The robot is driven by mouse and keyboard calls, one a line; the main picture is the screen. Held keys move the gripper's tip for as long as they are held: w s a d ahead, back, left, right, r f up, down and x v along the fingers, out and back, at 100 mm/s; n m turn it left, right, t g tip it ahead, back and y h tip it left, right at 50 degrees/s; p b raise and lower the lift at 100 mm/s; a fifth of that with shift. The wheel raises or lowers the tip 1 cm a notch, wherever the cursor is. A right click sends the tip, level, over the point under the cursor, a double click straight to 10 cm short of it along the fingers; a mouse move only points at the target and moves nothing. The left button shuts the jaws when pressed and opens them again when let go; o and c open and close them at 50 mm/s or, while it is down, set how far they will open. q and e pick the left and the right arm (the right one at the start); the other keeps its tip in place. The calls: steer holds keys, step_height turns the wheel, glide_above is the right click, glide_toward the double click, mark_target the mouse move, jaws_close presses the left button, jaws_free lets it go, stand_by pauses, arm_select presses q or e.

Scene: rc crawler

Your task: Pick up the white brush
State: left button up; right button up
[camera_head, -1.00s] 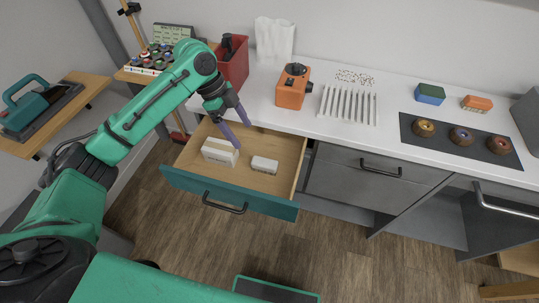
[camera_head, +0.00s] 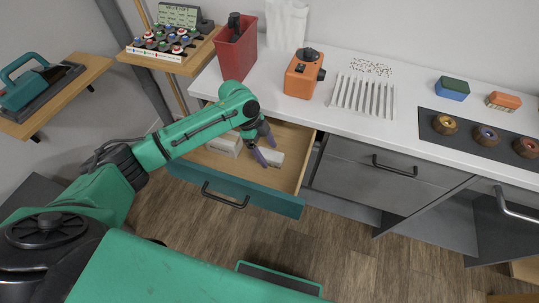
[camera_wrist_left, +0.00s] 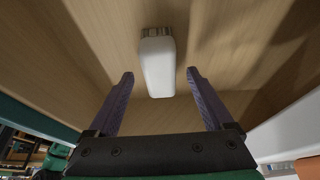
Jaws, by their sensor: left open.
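A small white block-shaped object, which I take for the white brush (camera_head: 272,157), lies on the wooden floor of the open drawer. In the left wrist view the white brush (camera_wrist_left: 157,66) lies ahead of the fingertips and between their lines, with a greyish ribbed band at its far end. My left gripper (camera_head: 262,146) is over the drawer beside the brush, and its purple fingers hide part of it in the head view. In the left wrist view the gripper (camera_wrist_left: 159,75) is open and empty. My right gripper is in neither view.
A larger white block (camera_head: 224,144) lies in the drawer to the left, partly behind my arm. The teal drawer front (camera_head: 270,200) and the drawer's sides enclose the space. The white counter (camera_head: 330,118) rises behind it, with a red bin (camera_head: 237,55) and an orange device (camera_head: 303,77).

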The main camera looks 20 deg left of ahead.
mark_target(269, 153)
arm_select(q)
steer(key=shift+x, duration=1)
jaws_close()
steer(key=shift+r, duration=0.1)
step_height(269, 153, up, 20)
